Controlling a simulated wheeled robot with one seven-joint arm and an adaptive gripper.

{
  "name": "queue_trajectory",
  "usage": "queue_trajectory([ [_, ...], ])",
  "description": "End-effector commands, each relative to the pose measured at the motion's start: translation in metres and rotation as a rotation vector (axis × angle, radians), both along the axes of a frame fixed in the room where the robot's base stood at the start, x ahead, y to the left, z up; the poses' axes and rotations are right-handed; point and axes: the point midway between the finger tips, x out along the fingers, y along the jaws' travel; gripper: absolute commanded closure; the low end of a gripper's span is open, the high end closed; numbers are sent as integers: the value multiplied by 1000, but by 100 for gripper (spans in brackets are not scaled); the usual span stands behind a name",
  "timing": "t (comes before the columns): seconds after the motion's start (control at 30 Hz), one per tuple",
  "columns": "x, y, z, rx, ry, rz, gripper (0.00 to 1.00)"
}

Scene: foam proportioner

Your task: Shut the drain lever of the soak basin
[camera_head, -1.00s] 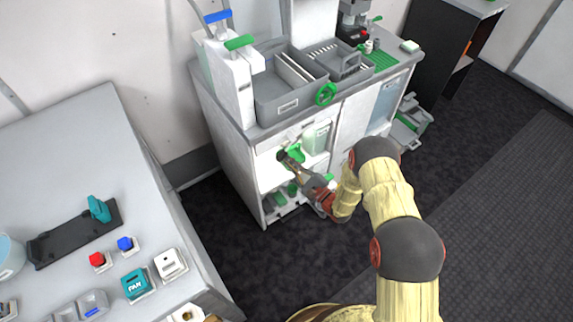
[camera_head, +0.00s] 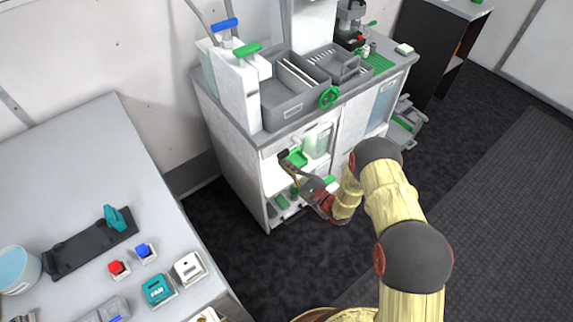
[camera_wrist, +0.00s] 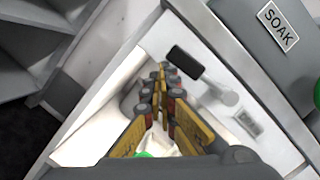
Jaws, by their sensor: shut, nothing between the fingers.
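The soak basin (camera_head: 291,112) is the large grey tub at the left of the counter; its SOAK label (camera_wrist: 278,27) shows in the wrist view. Below it, the drain lever has a black grip (camera_wrist: 185,62) on a pale arm that runs to a round pivot (camera_wrist: 226,96). The grip also shows as a small dark spot in the head view (camera_head: 283,154). My gripper (camera_head: 286,165) is shut and empty at the cabinet front, just below the grip. In the wrist view its fingertips (camera_wrist: 163,72) are close to the grip's left side; I cannot tell if they touch.
A small label (camera_wrist: 248,123) sits beside the pivot. A green handwheel (camera_head: 329,96) sticks out from the counter's front. A green-tinted container (camera_head: 318,141) stands in the open cabinet. A grey table (camera_head: 75,150) with buttons is at left. The dark floor between is clear.

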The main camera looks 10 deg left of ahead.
Motion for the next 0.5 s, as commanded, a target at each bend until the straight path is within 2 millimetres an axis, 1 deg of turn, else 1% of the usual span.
queue_trajectory([
  [0.2, -2, 2, 5, 1, 0, 1, 100],
  [0.5, -3, 2, 6, 1, 0, 1, 100],
])
